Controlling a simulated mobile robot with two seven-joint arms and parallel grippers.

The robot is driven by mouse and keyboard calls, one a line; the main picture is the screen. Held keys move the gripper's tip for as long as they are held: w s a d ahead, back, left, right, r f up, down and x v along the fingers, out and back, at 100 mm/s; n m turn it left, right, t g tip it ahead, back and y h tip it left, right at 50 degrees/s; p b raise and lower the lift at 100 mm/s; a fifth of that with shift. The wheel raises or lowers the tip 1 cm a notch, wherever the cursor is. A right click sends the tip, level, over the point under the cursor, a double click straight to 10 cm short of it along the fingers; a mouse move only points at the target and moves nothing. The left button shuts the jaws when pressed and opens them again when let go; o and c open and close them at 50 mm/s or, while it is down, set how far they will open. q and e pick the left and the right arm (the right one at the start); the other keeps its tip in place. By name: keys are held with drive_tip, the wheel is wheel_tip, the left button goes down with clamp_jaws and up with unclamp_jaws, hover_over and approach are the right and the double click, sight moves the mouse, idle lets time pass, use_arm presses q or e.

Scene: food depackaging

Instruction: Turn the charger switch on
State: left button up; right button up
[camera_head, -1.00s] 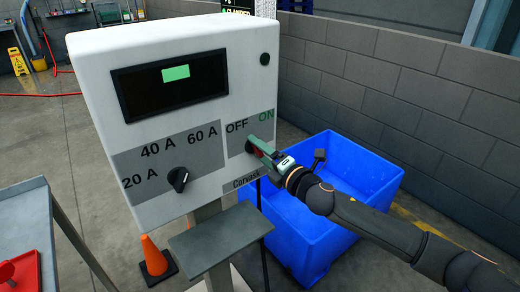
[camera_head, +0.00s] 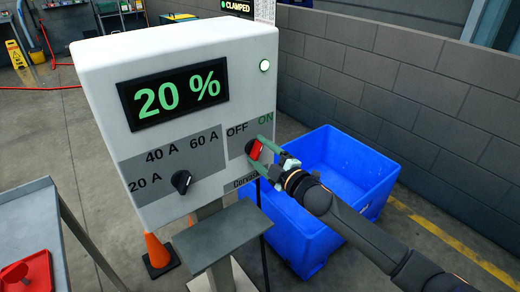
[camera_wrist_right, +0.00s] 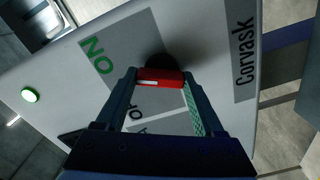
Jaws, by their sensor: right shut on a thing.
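The charger (camera_head: 170,50) is a white box on a post, with a lit display reading 20 %. Its red on/off switch (camera_head: 254,149) sits below the OFF and ON labels at the right of the panel. My right gripper (camera_head: 258,150) is shut on the red switch. In the right wrist view the switch (camera_wrist_right: 160,77) lies between the two fingertips, with its white mark showing. The black amperage knob (camera_head: 181,181) sits near the 20 A, 40 A and 60 A labels. A round green lamp (camera_head: 264,66) is lit at the upper right. My left gripper is not in view.
A blue bin (camera_head: 335,150) stands behind and below my right arm. A grey shelf (camera_head: 222,232) juts out below the charger. An orange cone (camera_head: 158,250) stands beneath it. A grey table with a red tray (camera_head: 38,270) is at the left. A block wall (camera_head: 420,100) runs along the right.

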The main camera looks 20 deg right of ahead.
drive_tip(key=shift+m, duration=0.5)
drive_tip(key=o, duration=1.4)
drive_tip(key=shift+b+v, duration=0.4)
drive_tip(key=shift+v, duration=5.9)
